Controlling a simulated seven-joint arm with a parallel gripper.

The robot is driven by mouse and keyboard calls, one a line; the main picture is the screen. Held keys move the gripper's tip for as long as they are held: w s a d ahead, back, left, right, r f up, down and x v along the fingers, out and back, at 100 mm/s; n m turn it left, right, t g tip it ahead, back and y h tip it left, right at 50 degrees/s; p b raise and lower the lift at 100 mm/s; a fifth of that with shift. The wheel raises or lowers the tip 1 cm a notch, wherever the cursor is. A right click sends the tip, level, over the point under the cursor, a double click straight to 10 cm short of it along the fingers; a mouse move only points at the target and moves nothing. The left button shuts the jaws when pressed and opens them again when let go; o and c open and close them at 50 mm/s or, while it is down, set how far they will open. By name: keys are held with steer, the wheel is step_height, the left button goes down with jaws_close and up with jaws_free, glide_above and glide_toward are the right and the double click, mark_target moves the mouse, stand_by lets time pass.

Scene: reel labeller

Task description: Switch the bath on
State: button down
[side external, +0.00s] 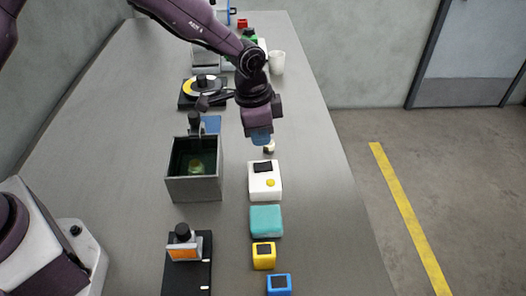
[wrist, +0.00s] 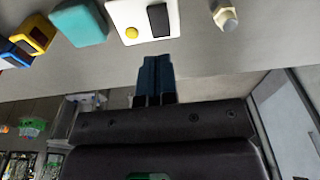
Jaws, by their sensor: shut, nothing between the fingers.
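The bath looks to be the grey open-topped box (side external: 193,186) with dark green inside and a small yellowish thing in it. Right of it is a white box (side external: 257,188) with a black panel (side external: 263,167) and a round yellow button (side external: 271,183). In the wrist view the white box (wrist: 123,14), the black panel (wrist: 158,20) and the yellow button (wrist: 131,33) lie just beyond my fingertips. My gripper (side external: 261,140) is shut and empty, with blue fingers (wrist: 155,75). It hangs above the bench just behind the white box, apart from it.
A small pale knob-like piece (side external: 269,147) stands behind the white box. In front are a teal block (side external: 266,221), a yellow block (side external: 264,260) and a blue block (side external: 279,285). A black stand (side external: 186,270) is front left. A yellow-and-black reel (side external: 202,84) and white cup (side external: 277,63) are farther back.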

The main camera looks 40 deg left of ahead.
step_height(320, 180, up, 7)
glide_above(271, 164)
steer(key=s+a, duration=0.2)
steer(key=shift+s, duration=0.1)
steer(key=shift+w+d+r, duration=0.2)
steer(key=shift+w+d, duration=0.05)
steer(key=shift+w, duration=0.05)
steer(key=shift+f, duration=0.1)
steer(key=f, duration=0.4)
steer(key=w+d+f, duration=0.1)
steer(key=f, duration=0.8)
steer(key=shift+w+d+f, duration=0.15)
steer(key=shift+f, duration=0.25)
